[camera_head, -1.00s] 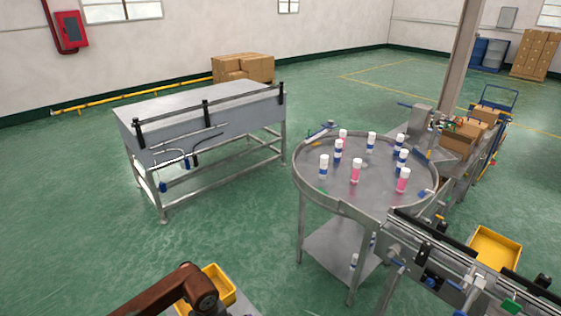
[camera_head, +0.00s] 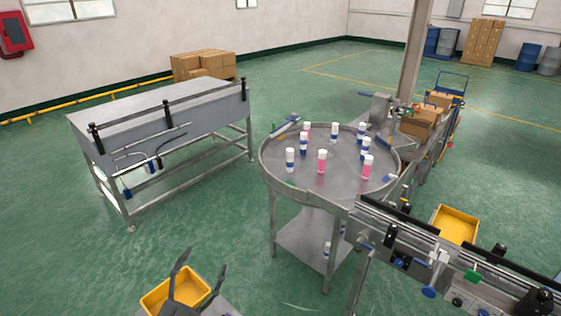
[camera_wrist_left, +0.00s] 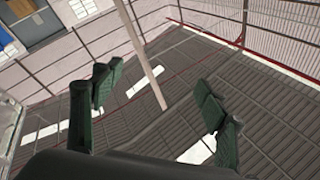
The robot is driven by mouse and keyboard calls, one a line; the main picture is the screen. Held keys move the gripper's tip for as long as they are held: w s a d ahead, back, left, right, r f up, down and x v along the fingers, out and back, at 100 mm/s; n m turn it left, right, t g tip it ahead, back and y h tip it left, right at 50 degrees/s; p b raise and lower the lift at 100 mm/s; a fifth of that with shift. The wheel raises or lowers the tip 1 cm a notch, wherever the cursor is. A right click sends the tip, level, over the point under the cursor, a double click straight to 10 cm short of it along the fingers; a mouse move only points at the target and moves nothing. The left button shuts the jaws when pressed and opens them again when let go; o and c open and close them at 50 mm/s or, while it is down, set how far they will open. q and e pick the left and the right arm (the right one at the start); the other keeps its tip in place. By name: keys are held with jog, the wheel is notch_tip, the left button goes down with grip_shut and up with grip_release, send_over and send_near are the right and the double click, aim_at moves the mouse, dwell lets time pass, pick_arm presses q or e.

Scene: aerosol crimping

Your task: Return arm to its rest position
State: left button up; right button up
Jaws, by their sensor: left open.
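My left gripper (camera_head: 202,261) shows at the bottom of the head view, dark grey, with its two fingers apart and pointing up. It overlaps a yellow bin (camera_head: 156,299) in the picture. In the left wrist view the two dark green finger pads of my left gripper (camera_wrist_left: 158,82) stand wide apart with nothing held between them. My right gripper is not in view.
A round steel table (camera_head: 330,197) bears several white-capped bottles with blue or pink bodies. A conveyor (camera_head: 405,226) runs to the lower right beside another yellow bin (camera_head: 456,224). A grey bench (camera_head: 165,105) stands left. Green floor between is clear.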

pick_arm(q)
jog(key=a+f+n+g+y, duration=0.2)
jog(key=a+f+n+y, duration=0.4)
jog(key=a+f+y, duration=0.3)
jog(key=s+a+f+n+g+y, duration=0.1)
jog(key=s+a+f+n+g, duration=0.2)
jog(key=f, duration=0.4)
jog(key=s+a+f+n+g, duration=0.1)
jog(key=s+a+f+g, duration=0.3)
jog(key=s+a+f, duration=0.15)
jog(key=s+d+f+g+h, duration=0.15)
jog(key=s+f+g, duration=0.25)
jog(key=s+f, duration=0.45)
jog(key=s+d+f+g+h, duration=0.15)
jog(key=s+f+g, duration=0.35)
jog(key=s, duration=0.6)
notch_tip(320, 180, down, 30)
jog(key=s+d, duration=0.1)
jog(key=s+f+m+g, duration=0.1)
jog(key=s+f, duration=1.8)
jog(key=shift+d+f+b, duration=0.15)
jog(key=shift+d+b, duration=0.1)
jog(key=shift+b, duration=0.2)
